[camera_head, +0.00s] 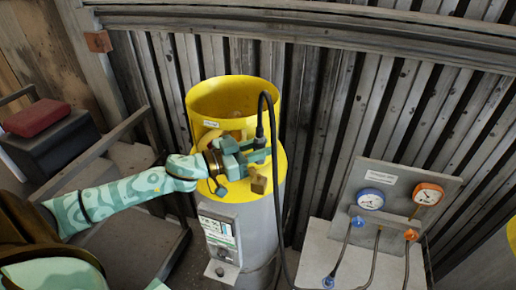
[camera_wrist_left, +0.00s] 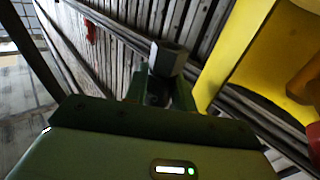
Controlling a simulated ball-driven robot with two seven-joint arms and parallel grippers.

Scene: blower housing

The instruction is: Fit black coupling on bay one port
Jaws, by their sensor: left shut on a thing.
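My left gripper (camera_head: 259,156) reaches in from the left to the front of the yellow-topped housing (camera_head: 223,88). It is shut on the black coupling (camera_head: 260,137), whose black hose loops upward and then hangs down to the right of the housing. In the left wrist view, a dark hex-shaped coupling end (camera_wrist_left: 168,58) stands between the fingers, with the yellow housing wall (camera_wrist_left: 232,50) to its right. A brass fitting (camera_head: 258,181) shows just below the gripper; I cannot tell whether it is the bay one port. Whether the coupling touches any port is hidden. My right gripper is out of view.
A grey panel with a blue gauge (camera_head: 370,199) and an orange gauge (camera_head: 428,193) stands at right, with hoses below it. A dark box with a red top (camera_head: 37,118) is at left. A ribbed metal wall (camera_head: 330,110) runs behind the housing.

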